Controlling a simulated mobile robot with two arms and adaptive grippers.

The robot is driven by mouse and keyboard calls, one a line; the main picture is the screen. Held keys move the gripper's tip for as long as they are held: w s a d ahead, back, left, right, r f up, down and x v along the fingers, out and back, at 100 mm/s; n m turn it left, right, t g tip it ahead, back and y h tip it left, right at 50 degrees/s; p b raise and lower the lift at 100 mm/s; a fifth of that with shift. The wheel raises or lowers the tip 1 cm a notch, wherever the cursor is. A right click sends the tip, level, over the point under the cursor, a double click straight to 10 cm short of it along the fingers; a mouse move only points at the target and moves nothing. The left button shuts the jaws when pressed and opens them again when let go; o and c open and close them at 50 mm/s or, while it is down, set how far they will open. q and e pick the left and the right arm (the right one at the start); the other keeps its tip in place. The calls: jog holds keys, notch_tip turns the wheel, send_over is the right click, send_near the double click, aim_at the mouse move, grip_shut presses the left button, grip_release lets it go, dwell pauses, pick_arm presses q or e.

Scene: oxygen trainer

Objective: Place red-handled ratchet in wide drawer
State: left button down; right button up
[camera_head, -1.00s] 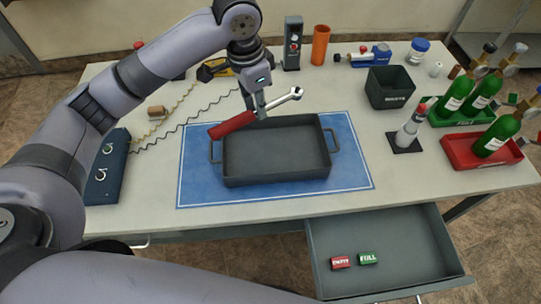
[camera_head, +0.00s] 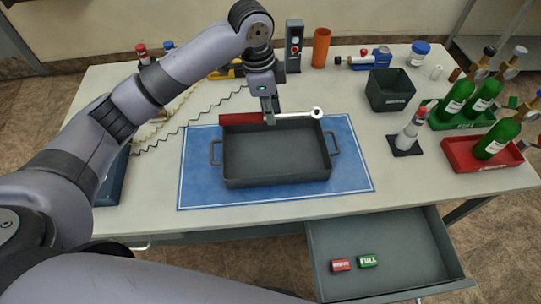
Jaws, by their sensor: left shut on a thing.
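The red-handled ratchet (camera_head: 242,119) is held by my left gripper (camera_head: 269,114) above the far edge of the grey tray. Its red handle points left and its silver head points right. My left gripper is shut on it near the middle. The wide drawer (camera_head: 410,252) is pulled open below the table's front edge at the lower right. It holds a red EMPTY tag (camera_head: 341,265) and a green FULL tag (camera_head: 368,262). My right gripper is not in view.
The grey tray (camera_head: 277,183) with two side handles stands on a blue mat (camera_head: 200,192). A dark bin (camera_head: 392,90), an upright bottle (camera_head: 409,133) on a black base and green cylinders in green and red trays (camera_head: 466,155) stand to the right. The front right tabletop is clear.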

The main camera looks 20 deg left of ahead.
pick_arm(q)
jog(key=p, duration=0.2)
send_over(272, 160)
jog(key=f, duration=1.3)
jog(key=shift+s+a+f, duration=0.1)
jog(key=shift+a+f, duration=0.15)
jog(key=shift+f, duration=0.15)
notch_tip(272, 160, down, 4)
jog(key=shift+r+p, duration=0.15)
jog(key=shift+p, duration=0.35)
jog(key=shift+f, duration=0.2)
jog(key=c, duration=1.5)
grip_release()
jog(key=shift+f, duration=0.1)
